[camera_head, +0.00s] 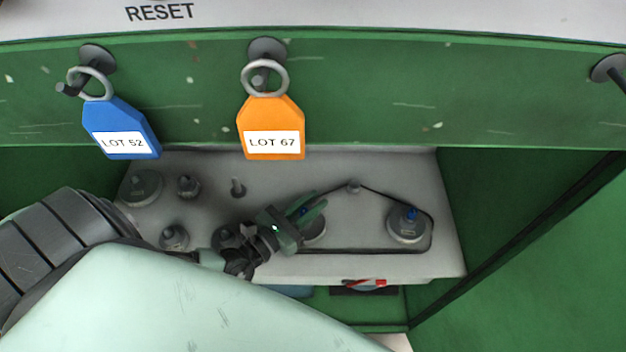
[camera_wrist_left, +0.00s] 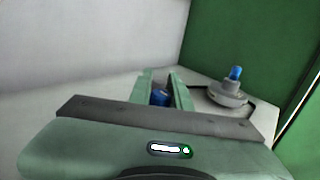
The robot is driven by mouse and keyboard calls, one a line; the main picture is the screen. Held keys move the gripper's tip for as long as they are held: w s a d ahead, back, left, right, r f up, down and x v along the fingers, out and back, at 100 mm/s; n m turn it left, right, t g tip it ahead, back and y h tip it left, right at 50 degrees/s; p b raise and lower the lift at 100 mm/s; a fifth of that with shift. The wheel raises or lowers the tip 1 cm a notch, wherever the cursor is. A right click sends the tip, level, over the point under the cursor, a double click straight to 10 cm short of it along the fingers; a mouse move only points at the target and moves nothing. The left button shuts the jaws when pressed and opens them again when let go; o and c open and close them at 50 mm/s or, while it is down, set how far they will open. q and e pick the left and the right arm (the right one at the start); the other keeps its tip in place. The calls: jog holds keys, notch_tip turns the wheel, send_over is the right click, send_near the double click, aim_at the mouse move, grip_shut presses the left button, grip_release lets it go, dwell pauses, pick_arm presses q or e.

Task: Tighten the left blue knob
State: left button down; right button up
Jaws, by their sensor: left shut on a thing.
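The left blue knob (camera_wrist_left: 160,97) shows between the two fingers of my left gripper (camera_wrist_left: 160,88) in the left wrist view. In the head view my left gripper (camera_head: 312,208) is over the left pulley (camera_head: 315,230) and mostly hides it and its knob. The gripper is shut on the left blue knob. The right blue knob (camera_head: 413,213) stands on the right pulley (camera_head: 405,230); the wrist view shows this knob too (camera_wrist_left: 236,73). A thin black belt (camera_head: 350,250) runs around the pulleys and a small upper pin (camera_head: 353,187). My right gripper is not in view.
A blue LOT 52 tag (camera_head: 122,125) and an orange LOT 67 tag (camera_head: 270,115) hang from pegs on the green beam above. Several grey posts stand on the left of the grey panel (camera_head: 445,215). A red and white item (camera_head: 365,284) is below it. Green walls close the right side.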

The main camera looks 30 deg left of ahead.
aim_at(301, 214)
pick_arm(q)
jog(key=c, duration=1.3)
grip_release()
jog(key=b+v, duration=0.1)
jog(key=v, duration=0.5)
jog(key=shift+s+a, duration=0.1)
jog(key=shift+s, duration=0.3)
jog(key=shift+s+a, duration=0.1)
jog(key=shift+s, duration=0.4)
